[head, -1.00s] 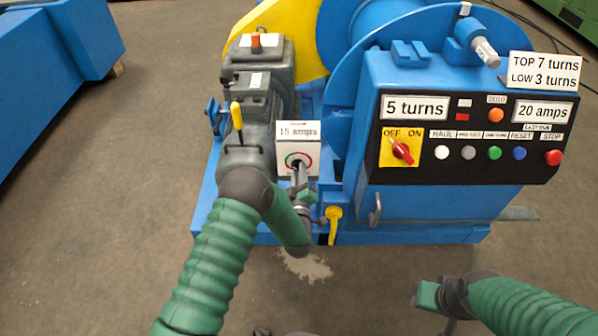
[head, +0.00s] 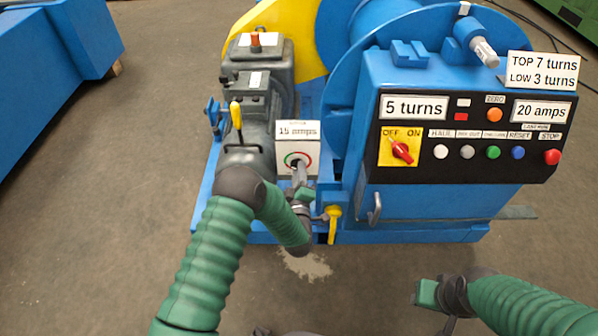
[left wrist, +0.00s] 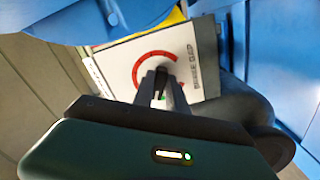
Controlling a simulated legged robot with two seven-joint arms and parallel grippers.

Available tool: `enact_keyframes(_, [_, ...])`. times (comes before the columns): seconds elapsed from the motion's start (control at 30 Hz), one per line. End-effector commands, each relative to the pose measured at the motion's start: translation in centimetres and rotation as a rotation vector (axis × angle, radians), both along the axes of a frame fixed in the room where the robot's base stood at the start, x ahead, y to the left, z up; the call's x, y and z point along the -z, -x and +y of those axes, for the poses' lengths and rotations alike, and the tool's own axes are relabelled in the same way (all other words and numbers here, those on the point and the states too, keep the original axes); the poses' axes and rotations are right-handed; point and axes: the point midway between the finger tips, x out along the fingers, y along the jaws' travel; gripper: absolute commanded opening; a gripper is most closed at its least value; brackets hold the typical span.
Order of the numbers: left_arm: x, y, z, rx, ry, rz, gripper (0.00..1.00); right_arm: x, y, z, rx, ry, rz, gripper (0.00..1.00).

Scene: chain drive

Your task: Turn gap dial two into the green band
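The gap dial (head: 290,159) is a white face with a red and green ring on a small box beside the grey motor, under a "15 amps" label. In the left wrist view the dial (left wrist: 136,68) shows a red arc; its green part is mostly hidden by the fingers. My left gripper (head: 299,172) reaches the dial from the front. In the left wrist view its fingertips (left wrist: 162,80) close together on the dark knob at the dial's middle. The pointer's place is hidden. My right gripper (head: 423,297) hangs away from the machine at lower right, its fingers unclear.
A blue control panel (head: 400,215) stands right of the dial, with a red switch (head: 401,150) and several buttons. A yellow-handled valve (head: 333,222) sits close to my left wrist. A yellow lever (head: 236,114) rises from the motor.

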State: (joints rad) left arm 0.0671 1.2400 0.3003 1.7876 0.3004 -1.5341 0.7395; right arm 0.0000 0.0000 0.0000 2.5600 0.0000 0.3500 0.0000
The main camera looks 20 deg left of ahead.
Motion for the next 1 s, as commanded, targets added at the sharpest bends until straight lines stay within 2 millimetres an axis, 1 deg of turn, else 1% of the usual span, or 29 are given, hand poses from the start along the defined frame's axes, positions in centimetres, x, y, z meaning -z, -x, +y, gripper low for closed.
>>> enact_keyframes(0.03, [0.7,0.2,-0.2,0.005,0.003,0.015,0.23,0.1,0.0,0.0,0.000,0.000,0.000,0.36])
enact_keyframes(0.13, [0.5,0.2,-0.2,0.004,0.002,0.011,0.36,0.1,0.0,0.0,0.000,0.000,0.000,0.36])
enact_keyframes(0.17, [0.4,0.2,-0.2,0.003,0.002,0.010,0.38,0.1,0.0,0.0,0.000,0.000,0.000,0.36])
enact_keyframes(0.43, [0.1,0.1,-0.1,0.001,0.000,0.003,0.38,0.0,0.0,0.0,0.000,0.000,0.000,0.36])
enact_keyframes(0.57, [-0.1,1.1,-0.4,0.002,-0.001,0.005,0.38,-0.7,0.0,0.0,0.000,0.000,0.000,0.36])
enact_keyframes(0.67, [-0.3,3.2,-1.0,0.004,0.000,0.007,0.38,-1.7,0.0,0.0,0.000,0.000,0.000,0.36])
enact_keyframes(0.8, [-0.3,7.2,-2.2,0.004,0.000,0.011,0.38,-3.2,0.0,0.0,0.000,0.000,0.000,0.36])
enact_keyframes(1.0, [-0.1,12.8,-3.8,0.005,0.001,0.012,0.38,-5.0,0.0,0.0,0.000,0.000,0.000,0.36])
